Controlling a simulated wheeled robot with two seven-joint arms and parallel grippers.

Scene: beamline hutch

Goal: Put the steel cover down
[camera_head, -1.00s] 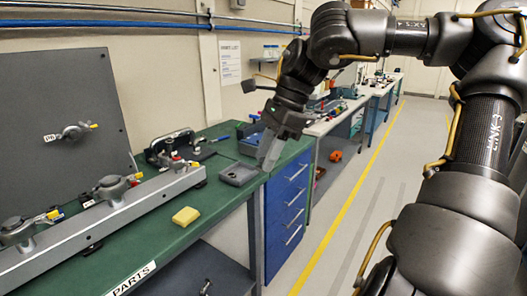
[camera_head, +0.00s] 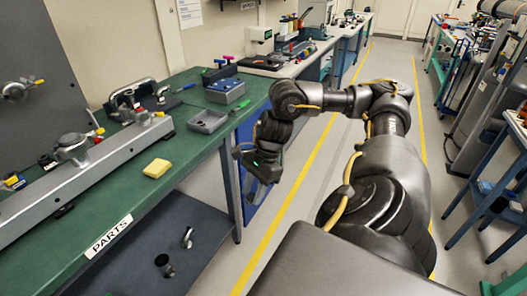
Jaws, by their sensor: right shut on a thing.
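My right gripper (camera_head: 262,172) hangs low off the front edge of the green bench, beside the blue drawer unit. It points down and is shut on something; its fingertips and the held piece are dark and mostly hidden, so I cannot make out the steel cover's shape. The green bench top (camera_head: 135,198) carries a shallow grey tray (camera_head: 208,121) near its right end; the tray looks empty. My left gripper is not in view.
A long grey rail with clamps (camera_head: 85,175), a yellow block (camera_head: 157,168) and a small blue-grey box (camera_head: 225,90) stand on the bench. A lower shelf (camera_head: 205,215) holds small parts. The aisle floor on the right is open.

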